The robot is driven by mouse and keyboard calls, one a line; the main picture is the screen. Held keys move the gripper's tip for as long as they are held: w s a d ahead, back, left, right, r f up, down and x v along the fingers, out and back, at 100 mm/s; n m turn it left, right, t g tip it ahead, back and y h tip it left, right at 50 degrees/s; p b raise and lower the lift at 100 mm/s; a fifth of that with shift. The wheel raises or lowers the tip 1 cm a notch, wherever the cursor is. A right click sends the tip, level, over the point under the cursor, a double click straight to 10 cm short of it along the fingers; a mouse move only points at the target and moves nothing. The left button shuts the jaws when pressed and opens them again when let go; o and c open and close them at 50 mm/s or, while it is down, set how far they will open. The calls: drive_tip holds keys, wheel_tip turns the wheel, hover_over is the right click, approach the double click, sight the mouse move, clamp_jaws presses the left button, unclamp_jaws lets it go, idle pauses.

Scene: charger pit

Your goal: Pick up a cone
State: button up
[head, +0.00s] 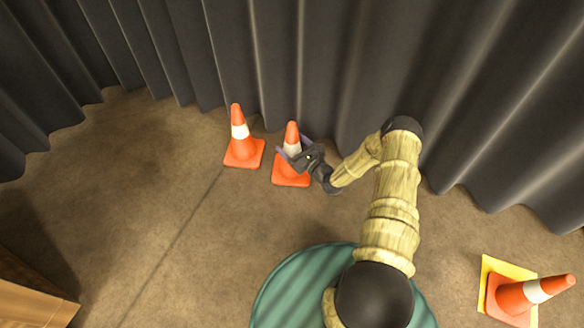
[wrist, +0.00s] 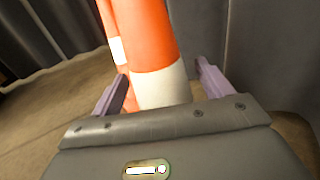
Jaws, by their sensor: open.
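An orange cone with a white band (head: 291,130) stands upright on the brown floor near the curtain. My gripper (head: 292,146) is open at its upper part and partly hides it. In the wrist view the same cone (wrist: 160,84) shows between my two spread fingers (wrist: 161,72), and I cannot tell whether they touch it. A second upright cone (head: 241,140) stands just to the left; part of it shows behind the first in the wrist view (wrist: 113,38). A third cone (head: 515,298) is at the lower right on a yellow square (head: 494,266).
Dark pleated curtains (head: 270,60) run close behind the cones. A wooden piece (head: 35,305) is at the lower left corner. The floor (head: 140,200) left of the cones is clear.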

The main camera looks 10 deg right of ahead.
drive_tip(key=shift+b+x, duration=0.45)
drive_tip(key=shift+x, duration=0.5)
drive_tip(key=shift+w, duration=0.1)
drive_tip(key=c, duration=1.6)
drive_tip(key=shift+o, duration=0.2)
drive_tip(key=shift+r, duration=0.1)
